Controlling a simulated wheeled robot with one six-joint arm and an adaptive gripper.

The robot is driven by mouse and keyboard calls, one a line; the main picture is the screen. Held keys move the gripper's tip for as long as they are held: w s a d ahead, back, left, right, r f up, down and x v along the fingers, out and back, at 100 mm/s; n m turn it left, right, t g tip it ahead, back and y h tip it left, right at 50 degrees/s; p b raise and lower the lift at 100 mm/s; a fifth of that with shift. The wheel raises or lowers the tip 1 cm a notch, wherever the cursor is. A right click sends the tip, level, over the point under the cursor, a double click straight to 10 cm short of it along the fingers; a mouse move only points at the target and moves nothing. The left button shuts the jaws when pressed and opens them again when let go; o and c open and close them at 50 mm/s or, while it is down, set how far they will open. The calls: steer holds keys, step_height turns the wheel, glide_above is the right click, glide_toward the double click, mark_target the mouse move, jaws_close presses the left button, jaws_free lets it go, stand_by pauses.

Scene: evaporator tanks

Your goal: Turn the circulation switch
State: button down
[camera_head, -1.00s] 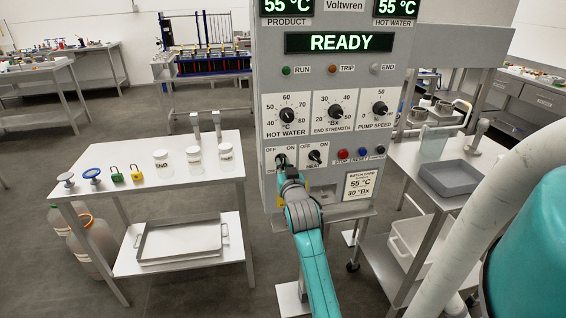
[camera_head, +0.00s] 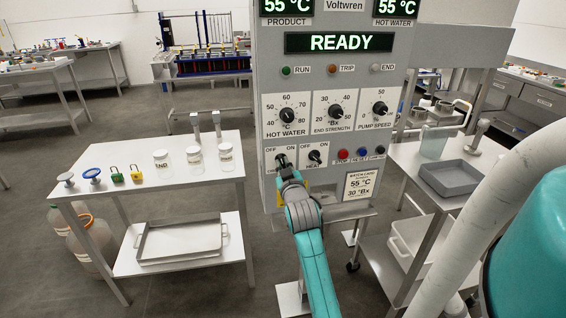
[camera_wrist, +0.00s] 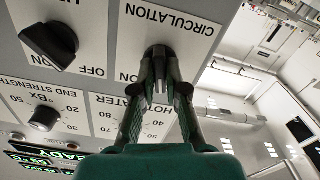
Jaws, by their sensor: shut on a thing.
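The circulation switch (camera_head: 281,160) is a dark knob at the lower left of the grey control panel, with OFF and ON printed above it. In the wrist view, which shows the panel upside down, the switch (camera_wrist: 158,50) sits beside the CIRCULATION label. My gripper (camera_wrist: 160,72) has its two dark fingers shut on the knob from either side. In the head view my gripper (camera_head: 284,170) is at the switch and hides its lower part and label. I cannot tell the exact angle of the knob.
The black HEATER switch (camera_head: 315,157) is just right of the gripper, with the red stop button (camera_head: 343,154) beyond. Dials such as hot water (camera_head: 287,115) are above. A side table (camera_head: 140,200) stands left, a cart with a grey tray (camera_head: 450,178) right.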

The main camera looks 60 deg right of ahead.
steer(key=shift+f+n, duration=0.1)
steer(key=shift+n, duration=1.9)
steer(key=shift+n, duration=0.7)
steer(key=c, duration=1.1)
jaws_free()
